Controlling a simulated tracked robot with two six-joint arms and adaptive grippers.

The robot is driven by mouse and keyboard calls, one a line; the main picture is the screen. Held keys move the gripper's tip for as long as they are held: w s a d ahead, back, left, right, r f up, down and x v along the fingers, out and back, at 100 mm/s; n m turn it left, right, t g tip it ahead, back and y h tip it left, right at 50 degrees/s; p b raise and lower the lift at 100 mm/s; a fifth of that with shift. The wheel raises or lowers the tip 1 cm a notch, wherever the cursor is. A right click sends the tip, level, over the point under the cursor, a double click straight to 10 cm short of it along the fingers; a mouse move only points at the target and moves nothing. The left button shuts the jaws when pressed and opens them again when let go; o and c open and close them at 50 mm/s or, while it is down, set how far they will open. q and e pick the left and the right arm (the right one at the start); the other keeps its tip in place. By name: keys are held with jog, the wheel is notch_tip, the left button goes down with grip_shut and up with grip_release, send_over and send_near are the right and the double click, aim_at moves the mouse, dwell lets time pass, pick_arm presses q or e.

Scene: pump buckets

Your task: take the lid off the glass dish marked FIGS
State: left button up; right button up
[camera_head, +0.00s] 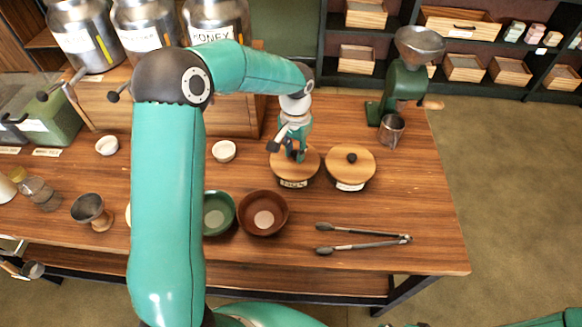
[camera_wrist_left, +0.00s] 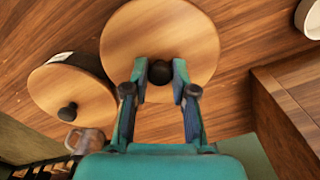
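The dish marked FIGS (camera_head: 293,184) stands on the wooden table with its round wooden lid (camera_head: 310,163) on. My left gripper (camera_head: 295,156) is right above this lid, pointing down. In the left wrist view the lid (camera_wrist_left: 160,25) has a dark knob (camera_wrist_left: 160,73). The fingers of my left gripper (camera_wrist_left: 159,78) are open, one on each side of the knob. I cannot tell whether they touch it. The glass of the dish is mostly hidden under the lid. Only slivers of my right arm show at the bottom edge of the head view.
A second lidded dish (camera_head: 350,167) stands close on the right. A green grinder (camera_head: 404,90) and metal cup (camera_head: 391,129) are behind it. Brown bowl (camera_head: 263,213), green bowl (camera_head: 218,213) and tongs (camera_head: 362,240) lie in front. A wooden box (camera_head: 245,118) stands behind left.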

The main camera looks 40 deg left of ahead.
pick_arm(q)
jog(key=shift+r, duration=0.15)
jog(key=shift+w+r+p, duration=0.1)
jog(key=shift+r+p, duration=1.45)
jog(key=shift+r, duration=0.6)
